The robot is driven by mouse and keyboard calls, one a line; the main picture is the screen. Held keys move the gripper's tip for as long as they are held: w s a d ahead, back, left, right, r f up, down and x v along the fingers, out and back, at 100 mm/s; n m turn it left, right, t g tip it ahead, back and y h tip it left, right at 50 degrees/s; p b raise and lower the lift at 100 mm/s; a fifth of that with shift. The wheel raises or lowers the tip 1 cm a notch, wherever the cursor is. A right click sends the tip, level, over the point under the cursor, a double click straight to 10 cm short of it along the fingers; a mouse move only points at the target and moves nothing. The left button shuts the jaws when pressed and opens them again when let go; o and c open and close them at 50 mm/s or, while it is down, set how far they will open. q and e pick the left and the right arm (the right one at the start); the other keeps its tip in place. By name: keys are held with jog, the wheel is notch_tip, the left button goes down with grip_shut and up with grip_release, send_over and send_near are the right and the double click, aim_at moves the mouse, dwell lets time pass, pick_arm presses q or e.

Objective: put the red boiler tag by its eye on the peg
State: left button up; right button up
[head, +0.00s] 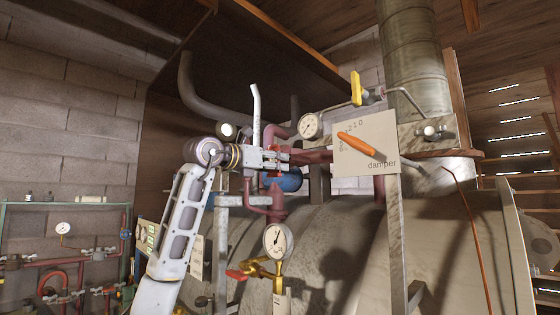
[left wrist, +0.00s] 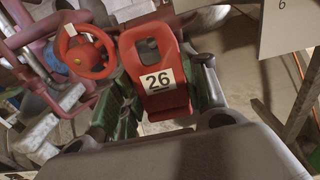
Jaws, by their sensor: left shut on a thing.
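The red boiler tag (left wrist: 168,104) is in the left wrist view, with a white label reading 26 and a squarish eye at its far end. My left gripper (left wrist: 157,95) is shut on the tag's near part, one finger on each side, and the eye end points away from the wrist. In the head view my left gripper (head: 276,158) is raised among the pipes above the boiler, left of the damper plate. The tag is too small there to make out clearly. I cannot pick out the peg with certainty in either view. My right gripper is not in view.
The damper plate (head: 378,138) with its orange pointer stands right of the gripper. A pressure gauge (head: 278,240) and brass valve hang below, another gauge (head: 311,125) above. A red handwheel (left wrist: 86,52) lies left of the tag in the wrist view. Pipes crowd this area.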

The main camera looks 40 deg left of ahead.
pick_arm(q)
jog(key=shift+w, duration=0.15)
jog(key=shift+w+d+p, duration=0.1)
jog(key=shift+w+p, duration=0.4)
jog(key=shift+w, duration=0.2)
jog(key=shift+p, duration=0.3)
dwell(0.6)
jog(key=shift+w, duration=0.2)
dwell(0.6)
jog(key=shift+w, duration=0.2)
jog(key=shift+w+p, duration=0.2)
jog(key=shift+p, duration=0.2)
dwell(0.4)
